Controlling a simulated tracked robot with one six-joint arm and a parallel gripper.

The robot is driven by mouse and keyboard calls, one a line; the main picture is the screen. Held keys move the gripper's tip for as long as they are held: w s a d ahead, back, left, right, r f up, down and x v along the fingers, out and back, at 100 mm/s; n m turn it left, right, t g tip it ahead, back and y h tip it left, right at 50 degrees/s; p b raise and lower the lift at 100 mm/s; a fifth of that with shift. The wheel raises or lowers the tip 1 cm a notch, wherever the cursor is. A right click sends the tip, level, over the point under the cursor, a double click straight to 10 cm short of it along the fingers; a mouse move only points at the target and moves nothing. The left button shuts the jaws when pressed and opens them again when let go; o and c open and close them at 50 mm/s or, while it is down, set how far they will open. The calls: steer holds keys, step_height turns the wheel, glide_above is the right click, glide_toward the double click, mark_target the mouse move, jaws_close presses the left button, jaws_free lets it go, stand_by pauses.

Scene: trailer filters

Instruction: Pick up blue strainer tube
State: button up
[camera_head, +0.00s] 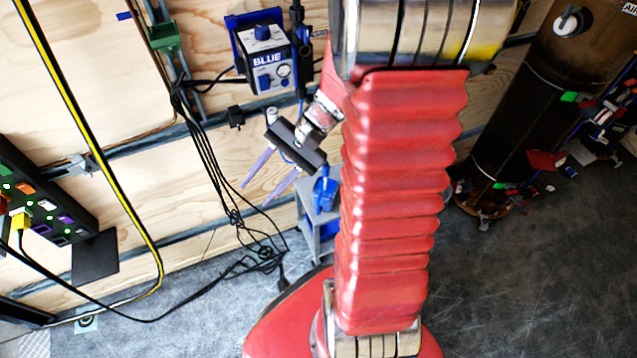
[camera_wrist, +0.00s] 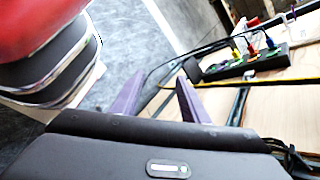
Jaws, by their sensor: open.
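My gripper (camera_head: 255,196) is open, with two purple fingers pointing down and left in front of the wooden wall. Nothing shows between the fingers in the head view or the wrist view (camera_wrist: 164,90). A small blue object (camera_head: 325,193) stands in a grey holder (camera_head: 309,208), just right of and below the gripper's body. It may be the blue strainer tube, but it is partly hidden by my red arm and too small to tell. The gripper is apart from it. The wrist view does not show this object.
A blue and grey box marked BLUE (camera_head: 268,60) is on the wall above the gripper. Black cables (camera_head: 215,165) hang left of the fingers. A dark socket strip (camera_head: 40,195) is at far left, and a dark cylinder (camera_head: 535,100) leans at right. Grey floor lies below.

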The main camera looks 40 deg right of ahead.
steer(key=w+d+f+m+t+y, duration=0.3)
steer(key=d+f+m+t, duration=0.2)
steer(key=d+f+m, duration=0.15)
steer(key=m+t+h, duration=1.1)
steer(key=m+h, duration=0.2)
steer(key=m, duration=0.5)
glide_toward(328, 175)
steer(key=s, duration=0.3)
steer(key=shift+w+f, duration=0.1)
steer(key=shift+f, duration=0.1)
steer(key=shift+w+d, duration=0.1)
steer(key=shift+w, duration=4.25)
